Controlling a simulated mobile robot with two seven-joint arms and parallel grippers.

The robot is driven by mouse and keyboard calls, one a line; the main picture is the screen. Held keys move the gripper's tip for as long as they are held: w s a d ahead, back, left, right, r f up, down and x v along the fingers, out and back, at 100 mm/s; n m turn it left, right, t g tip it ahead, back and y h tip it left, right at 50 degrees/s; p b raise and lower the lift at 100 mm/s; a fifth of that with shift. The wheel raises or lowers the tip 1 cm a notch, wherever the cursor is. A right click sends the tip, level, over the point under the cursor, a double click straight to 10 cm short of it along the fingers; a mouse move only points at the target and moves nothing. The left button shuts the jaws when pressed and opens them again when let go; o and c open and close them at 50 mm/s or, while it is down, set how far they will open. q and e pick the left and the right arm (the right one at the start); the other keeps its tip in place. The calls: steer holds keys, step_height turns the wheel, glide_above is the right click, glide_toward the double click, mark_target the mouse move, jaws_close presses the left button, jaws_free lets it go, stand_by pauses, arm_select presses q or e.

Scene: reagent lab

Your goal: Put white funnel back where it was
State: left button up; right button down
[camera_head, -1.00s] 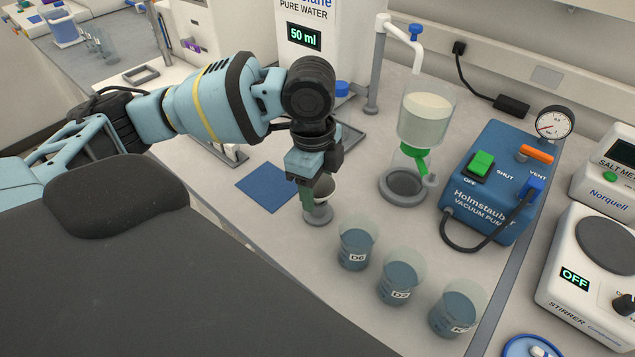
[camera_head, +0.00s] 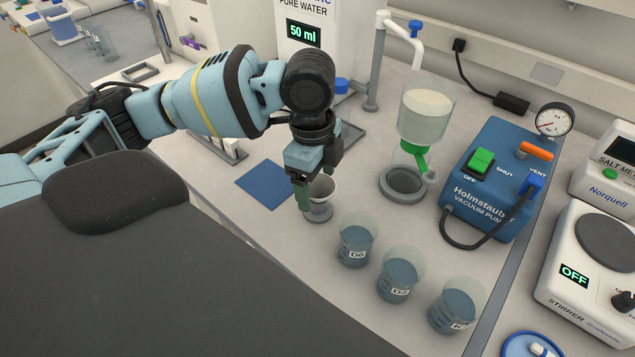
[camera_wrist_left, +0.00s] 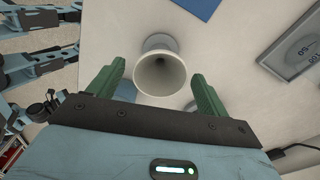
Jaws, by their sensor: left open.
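The white funnel (camera_head: 323,187) stands upright, wide mouth up, on a small round grey base (camera_head: 318,213) on the bench. My left gripper (camera_head: 306,195) is just beside it on the left in the head view and partly covers it. In the left wrist view the funnel (camera_wrist_left: 160,74) shows its open mouth between and just beyond the two spread green fingers. There is a gap between the funnel and each finger, so the gripper is open and holds nothing. The funnel's lower end is hard to make out. My right gripper is out of view.
Several labelled beakers of blue liquid (camera_head: 356,246) stand close in front and to the right. A filter flask (camera_head: 423,125) and blue vacuum pump (camera_head: 490,190) stand to the right. A blue mat (camera_head: 266,186) lies to the left, with the water dispenser behind.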

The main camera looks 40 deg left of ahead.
mark_target(314, 196)
arm_select(q)
step_height(314, 196, up, 12)
steer(key=p, duration=0.1)
steer(key=shift+a+f, duration=0.25)
steer(key=shift+a, duration=0.05)
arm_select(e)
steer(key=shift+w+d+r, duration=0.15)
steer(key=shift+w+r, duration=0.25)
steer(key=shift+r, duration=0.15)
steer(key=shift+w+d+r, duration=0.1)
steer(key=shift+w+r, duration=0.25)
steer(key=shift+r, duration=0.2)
arm_select(q)
steer(key=shift+f, duration=0.1)
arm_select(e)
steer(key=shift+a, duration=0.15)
